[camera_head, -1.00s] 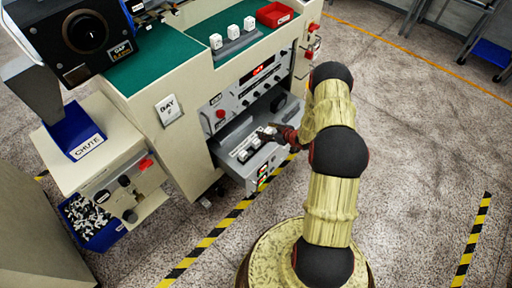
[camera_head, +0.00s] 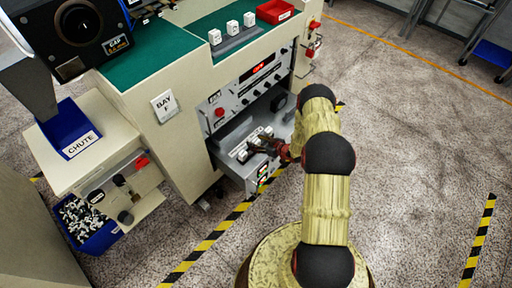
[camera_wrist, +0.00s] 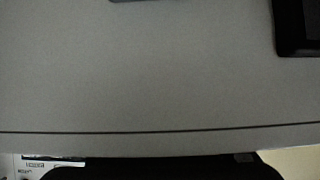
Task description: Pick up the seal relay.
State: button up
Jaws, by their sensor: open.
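Small white block-like pieces (camera_head: 242,155) sit in the open grey drawer (camera_head: 236,173) on the machine's front. I cannot tell which of them, if any, is the seal relay. My gripper (camera_head: 256,144) is open, over the drawer beside these pieces, and hides part of them. Whether it touches one is too small to tell. The wrist view shows mostly a plain grey surface (camera_wrist: 140,75), with a black object (camera_wrist: 297,28) cut off at the upper right; no white piece is clear there.
Several white cubes (camera_head: 232,28) stand on the green machine top near a red tray (camera_head: 275,11). A control panel (camera_head: 250,88) rises behind the drawer. A blue chute (camera_head: 70,130) and a blue bin of parts (camera_head: 88,238) are at left.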

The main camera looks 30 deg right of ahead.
jog(key=shift+w+a+f, duration=0.1)
jog(key=shift+w, duration=0.2)
jog(key=shift+c, duration=1.2)
jog(key=c, duration=1)
